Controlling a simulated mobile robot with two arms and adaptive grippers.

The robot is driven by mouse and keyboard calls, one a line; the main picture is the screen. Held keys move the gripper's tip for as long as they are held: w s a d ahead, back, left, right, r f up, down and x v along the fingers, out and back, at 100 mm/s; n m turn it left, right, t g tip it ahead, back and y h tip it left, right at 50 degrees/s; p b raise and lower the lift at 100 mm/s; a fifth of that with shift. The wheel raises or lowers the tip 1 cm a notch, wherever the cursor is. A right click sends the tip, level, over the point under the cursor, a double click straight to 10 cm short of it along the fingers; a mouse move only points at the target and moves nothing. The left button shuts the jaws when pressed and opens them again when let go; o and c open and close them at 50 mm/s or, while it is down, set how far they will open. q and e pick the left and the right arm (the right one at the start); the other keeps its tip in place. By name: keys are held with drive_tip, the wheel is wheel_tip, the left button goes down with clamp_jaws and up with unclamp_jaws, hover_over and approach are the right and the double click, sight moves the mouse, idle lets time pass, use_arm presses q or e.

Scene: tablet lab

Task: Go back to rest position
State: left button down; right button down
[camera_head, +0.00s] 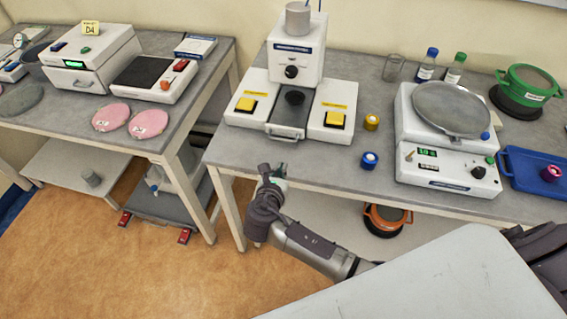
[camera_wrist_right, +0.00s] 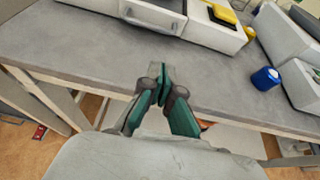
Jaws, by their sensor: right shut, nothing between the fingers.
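My right gripper (camera_head: 270,176) is in front of the table's front edge, below the white tablet press (camera_head: 296,48), in the head view. In the right wrist view my right gripper (camera_wrist_right: 160,76) is shut, its fingertips together with nothing between them. The fingers appear over the grey tabletop's front edge in that view; the exact gap to the edge cannot be told. My left gripper is in neither view.
The grey table (camera_head: 300,158) holds blue-capped (camera_head: 369,161) and yellow (camera_head: 371,122) small containers, a balance (camera_head: 447,165), a blue tray (camera_head: 525,168) and a green pot (camera_head: 530,85). An orange pot (camera_head: 388,219) is beneath. Open floor (camera_head: 110,260) lies at the left.

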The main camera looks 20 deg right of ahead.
drive_tip(key=s+d+f+m+g+y+b, duration=0.1)
drive_tip(key=s+f+m+g+y+b, duration=0.15)
drive_tip(key=s+f, duration=0.6)
drive_tip(key=s+f+m+g+y+b, duration=0.1)
drive_tip(key=s+f+m+g, duration=0.2)
drive_tip(key=f, duration=1)
drive_tip(key=s+d+f+m+g+y+b, duration=0.1)
drive_tip(key=s+f+m, duration=0.35)
drive_tip(key=f, duration=0.55)
drive_tip(key=s+d+f+m+g+y+b, duration=0.1)
drive_tip(key=s+f+m, duration=0.4)
drive_tip(key=s, duration=0.5)
drive_tip(key=s+d+f+m+g+y+b, duration=0.1)
drive_tip(key=s+f+m+b, duration=0.1)
drive_tip(key=s+f+m, duration=0.4)
drive_tip(key=s+d+f+m+g+y+b, duration=0.1)
drive_tip(key=s+f+m, duration=0.4)
drive_tip(key=s, duration=0.9)
wheel_tip(320, 180, down, 2)
drive_tip(key=shift+d+m+g, duration=0.15)
drive_tip(key=shift+m+g, duration=0.25)
drive_tip(key=shift+g, duration=0.05)
drive_tip(key=shift+w, duration=0.1)
